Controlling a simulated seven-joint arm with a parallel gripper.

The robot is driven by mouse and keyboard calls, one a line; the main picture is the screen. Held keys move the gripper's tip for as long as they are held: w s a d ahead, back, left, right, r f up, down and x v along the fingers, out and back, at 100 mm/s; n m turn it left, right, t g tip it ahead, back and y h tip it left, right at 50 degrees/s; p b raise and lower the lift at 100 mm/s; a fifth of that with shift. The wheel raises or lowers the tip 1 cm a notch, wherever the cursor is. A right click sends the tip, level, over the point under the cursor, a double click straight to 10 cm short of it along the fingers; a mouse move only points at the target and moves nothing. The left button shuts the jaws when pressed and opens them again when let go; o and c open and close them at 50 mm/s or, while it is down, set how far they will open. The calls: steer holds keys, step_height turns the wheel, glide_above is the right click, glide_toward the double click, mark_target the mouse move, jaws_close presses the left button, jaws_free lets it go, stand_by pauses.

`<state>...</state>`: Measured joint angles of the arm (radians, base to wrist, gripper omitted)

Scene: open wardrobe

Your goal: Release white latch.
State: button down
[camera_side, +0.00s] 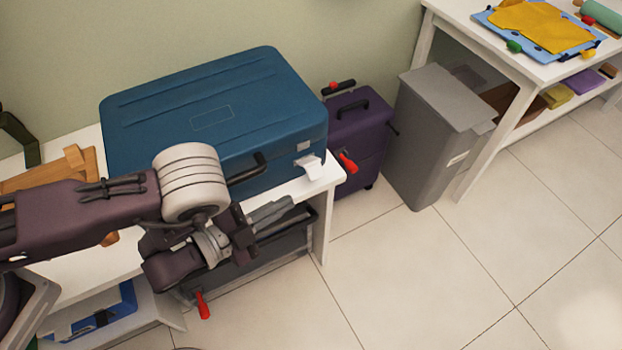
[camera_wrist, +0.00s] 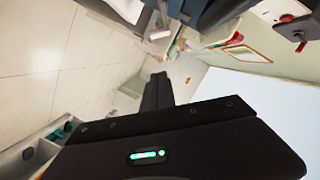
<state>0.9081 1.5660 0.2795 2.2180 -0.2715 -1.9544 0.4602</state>
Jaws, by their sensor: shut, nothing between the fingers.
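The large blue case (camera_side: 215,110) lies shut on a white bench. A white latch (camera_side: 309,167) is at the right end of its front face. I cannot surely identify the latch in the wrist view. My arm hides the case's left front.
The white bench edge (camera_side: 322,195) is close to my gripper. A dark bin (camera_side: 265,250) sits below it. A purple suitcase (camera_side: 360,135) with red tags and a grey trash bin (camera_side: 437,135) stand right. The tiled floor (camera_side: 400,275) in front is clear.

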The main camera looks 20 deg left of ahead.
mark_target(311, 181)
steer(key=w+d+f, duration=0.1)
steer(key=w, duration=0.2)
steer(key=w+d+f, duration=0.1)
steer(key=w, duration=0.2)
steer(key=w+d+f, duration=0.1)
steer(key=w+f, duration=0.1)
steer(key=w, duration=0.2)
steer(key=shift+w+d, duration=0.1)
steer(key=shift+d, duration=0.05)
